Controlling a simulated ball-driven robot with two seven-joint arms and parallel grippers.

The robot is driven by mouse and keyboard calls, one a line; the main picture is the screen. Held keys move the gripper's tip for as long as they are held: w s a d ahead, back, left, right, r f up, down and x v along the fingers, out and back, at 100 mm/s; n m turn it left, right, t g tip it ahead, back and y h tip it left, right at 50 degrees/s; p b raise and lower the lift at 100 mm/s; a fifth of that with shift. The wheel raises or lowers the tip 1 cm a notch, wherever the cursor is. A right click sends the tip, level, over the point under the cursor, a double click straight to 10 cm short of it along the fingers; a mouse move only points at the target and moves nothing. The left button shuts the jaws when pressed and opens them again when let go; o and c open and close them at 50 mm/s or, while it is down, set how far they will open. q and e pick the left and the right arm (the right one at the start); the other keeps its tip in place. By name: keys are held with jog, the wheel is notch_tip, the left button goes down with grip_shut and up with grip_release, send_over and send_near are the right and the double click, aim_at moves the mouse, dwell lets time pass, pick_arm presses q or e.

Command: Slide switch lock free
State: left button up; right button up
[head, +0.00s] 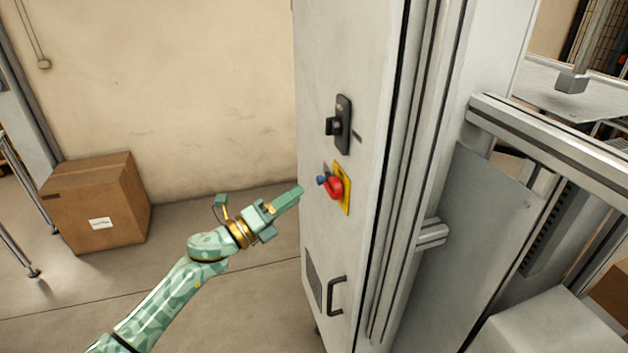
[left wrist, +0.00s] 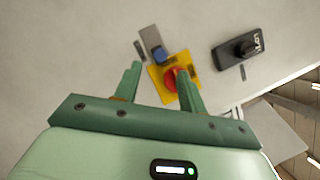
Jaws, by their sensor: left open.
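A red rotary switch (head: 332,187) sits on a yellow plate (head: 347,190) on the front of a grey cabinet. A small blue lock part (head: 322,180) is beside the red knob, by a grey strip (head: 326,169). In the left wrist view the blue part (left wrist: 160,56), the grey strip (left wrist: 150,40) and the red knob (left wrist: 174,78) show ahead of the fingers. My left gripper (head: 299,190) is open, its fingers pointing at the switch from the left. In the left wrist view its fingertips (left wrist: 158,70) appear on either side of the knob and blue part; contact cannot be told. My right gripper is out of view.
A black switch (head: 339,125) is above the yellow plate on the cabinet (head: 325,75); a black handle (head: 335,296) is below. A cardboard box (head: 97,202) stands by the wall. A metal frame (head: 550,130) is at right.

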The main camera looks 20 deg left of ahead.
aim_at(317, 182)
pick_arm(q)
jog(key=x, duration=0.6)
jog(key=shift+w+d, duration=0.15)
jog(key=shift+d, duration=0.1)
grip_shut()
